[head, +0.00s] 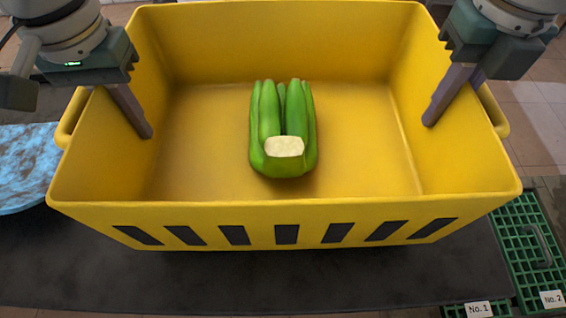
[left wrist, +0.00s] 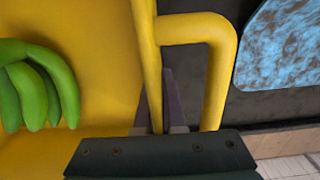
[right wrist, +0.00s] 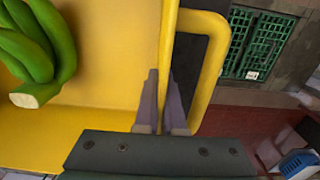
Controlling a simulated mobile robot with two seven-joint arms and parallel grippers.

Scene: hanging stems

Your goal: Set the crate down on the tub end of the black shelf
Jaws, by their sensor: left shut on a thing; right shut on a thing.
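The yellow crate (head: 285,222) is upright and looks level, with a bunch of green bananas (head: 283,135) on its floor. My left gripper (head: 140,118) is shut on the crate's left wall, one finger inside; the left wrist view shows the wall between its fingers (left wrist: 156,105). My right gripper (head: 440,105) is shut on the right wall in the same way, also seen in the right wrist view (right wrist: 161,95). The black shelf (head: 250,282) runs under and in front of the crate. I cannot tell whether the crate's hidden underside touches it.
A round, blue, marbled surface, apparently the tub's (head: 25,165), is at the left, close to the crate's left side. Green slotted crates (head: 525,250) labelled No.1 and No.2 are at the lower right. Bare shelf shows in front of the yellow crate.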

